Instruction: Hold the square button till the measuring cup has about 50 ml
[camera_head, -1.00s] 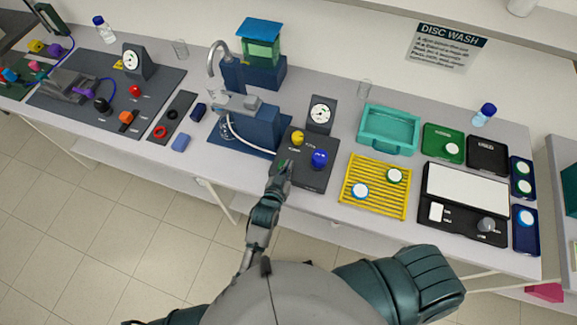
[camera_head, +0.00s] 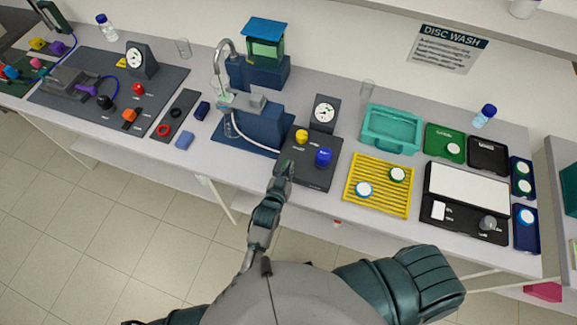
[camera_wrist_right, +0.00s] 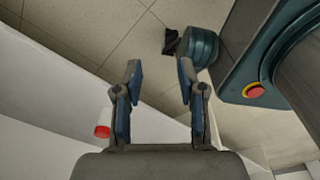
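My left gripper (camera_head: 286,167) is at the front left of a dark control panel (camera_head: 318,178), with a small green patch at its tips. It hides that corner, so the square button is not clearly seen, nor whether I touch it. I cannot tell if its fingers are open. A small clear vessel (camera_head: 229,124), possibly the measuring cup, stands below the tap (camera_head: 221,62) at the blue rig (camera_head: 257,130). Its level is too small to read. My right gripper (camera_wrist_right: 159,72) is open and empty in the right wrist view, away from the bench top.
The panel carries a yellow knob (camera_head: 302,135), a blue knob (camera_head: 323,157) and a dial (camera_head: 324,112). A yellow rack (camera_head: 379,205) with discs and a teal tray (camera_head: 390,132) stand to the right. A red-ended thing (camera_wrist_right: 103,131) shows by a white surface.

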